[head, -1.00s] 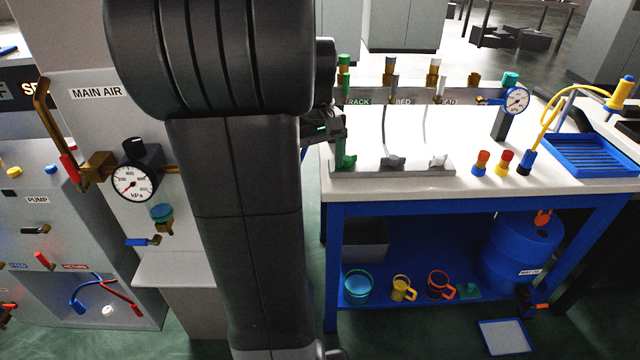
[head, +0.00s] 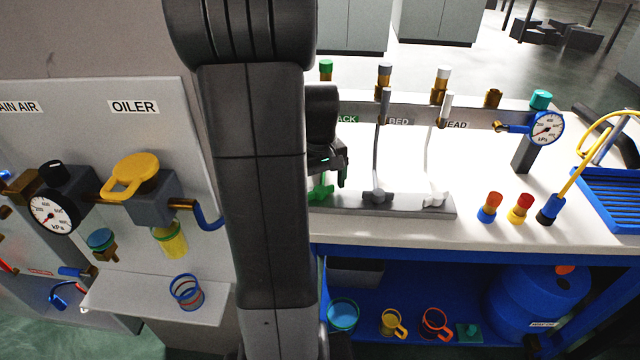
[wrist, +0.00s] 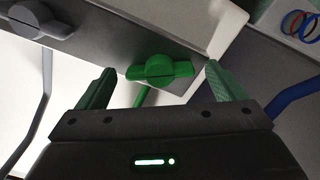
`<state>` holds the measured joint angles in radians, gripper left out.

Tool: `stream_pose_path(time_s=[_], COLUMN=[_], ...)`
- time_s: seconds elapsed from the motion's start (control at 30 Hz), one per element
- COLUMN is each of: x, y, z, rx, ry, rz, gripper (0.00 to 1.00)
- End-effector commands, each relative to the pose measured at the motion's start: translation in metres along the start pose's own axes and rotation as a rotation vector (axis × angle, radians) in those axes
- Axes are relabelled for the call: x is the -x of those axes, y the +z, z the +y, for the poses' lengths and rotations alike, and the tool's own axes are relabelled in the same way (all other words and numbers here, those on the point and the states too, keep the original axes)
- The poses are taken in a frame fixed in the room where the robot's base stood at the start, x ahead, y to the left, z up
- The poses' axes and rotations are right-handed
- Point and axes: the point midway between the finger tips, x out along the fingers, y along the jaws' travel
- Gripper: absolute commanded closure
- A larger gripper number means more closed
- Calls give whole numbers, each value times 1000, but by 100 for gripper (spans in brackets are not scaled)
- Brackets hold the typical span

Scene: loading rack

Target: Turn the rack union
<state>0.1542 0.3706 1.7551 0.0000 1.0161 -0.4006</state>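The rack union is a green winged fitting (head: 320,192) at the left end of the low grey block on the bench, partly hidden by my arm. It also shows in the wrist view (wrist: 160,70), its wings spread roughly left to right. My gripper (wrist: 158,78) is open, with one green-padded finger to each side of the union and nothing held. The fingers look apart from it; the exact distance is unclear. In the head view my gripper (head: 333,165) is just above the union. A green partly hidden RACK label (head: 346,119) is on the bar behind.
A dark fitting (head: 378,195) and a white fitting (head: 435,199) sit to the right on the same grey block (head: 405,208). Hoses run up to the labelled bar. A gauge (head: 546,128) stands at the right. The oiler panel (head: 134,107) is left of my arm.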

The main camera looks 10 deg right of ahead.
Motion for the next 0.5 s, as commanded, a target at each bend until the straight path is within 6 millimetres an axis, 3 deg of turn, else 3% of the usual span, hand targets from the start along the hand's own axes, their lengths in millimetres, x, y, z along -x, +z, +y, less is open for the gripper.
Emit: stream_pose_path(time_s=[0.03,0.23,0.5], x=[0,0,1], y=[0,0,0], z=[0,0,0], rx=[0,0,-24], ry=[0,0,0], rz=[0,0,0], gripper=[14,53,55])
